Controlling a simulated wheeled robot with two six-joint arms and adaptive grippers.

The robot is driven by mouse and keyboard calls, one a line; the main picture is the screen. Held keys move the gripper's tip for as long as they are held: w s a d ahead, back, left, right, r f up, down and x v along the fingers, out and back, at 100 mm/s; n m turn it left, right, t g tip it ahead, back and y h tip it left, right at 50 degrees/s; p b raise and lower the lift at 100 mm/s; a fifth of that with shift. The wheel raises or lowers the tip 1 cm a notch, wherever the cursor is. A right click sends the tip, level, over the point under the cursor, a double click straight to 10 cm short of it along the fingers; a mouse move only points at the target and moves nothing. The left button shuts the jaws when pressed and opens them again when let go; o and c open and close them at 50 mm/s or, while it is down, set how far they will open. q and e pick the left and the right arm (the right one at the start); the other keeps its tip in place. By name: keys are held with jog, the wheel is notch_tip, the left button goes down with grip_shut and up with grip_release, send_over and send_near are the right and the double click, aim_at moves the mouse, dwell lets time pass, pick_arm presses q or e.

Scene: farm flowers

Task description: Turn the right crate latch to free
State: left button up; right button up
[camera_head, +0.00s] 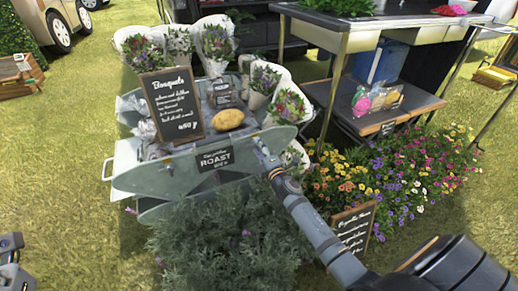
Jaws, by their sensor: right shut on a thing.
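A grey-blue metal crate (150,180) stands left of the middle, with a small black "ROAST" sign on its front. My right arm reaches up from the lower right. Its gripper (261,150) is at the right end of the crate's front wall and is shut on the right crate latch there. The gripper covers the latch, so its turn angle cannot be seen. A part of my left arm's end (10,262) shows at the lower left edge, far from the crate. Its fingers cannot be made out.
Wrapped bouquets (216,45), a chalkboard sign (171,104) and a yellow potato-like thing (228,119) are in or on the crate. A bushy plant (230,240) stands in front. Flowers (420,175) and a metal table (400,28) are at the right. Grass lies open at the left.

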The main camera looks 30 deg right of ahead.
dwell(0.4)
jog(key=o, duration=1.2)
jog(key=shift+c, duration=0.2)
jog(key=s, duration=1.2)
jog(key=shift+a, duration=0.4)
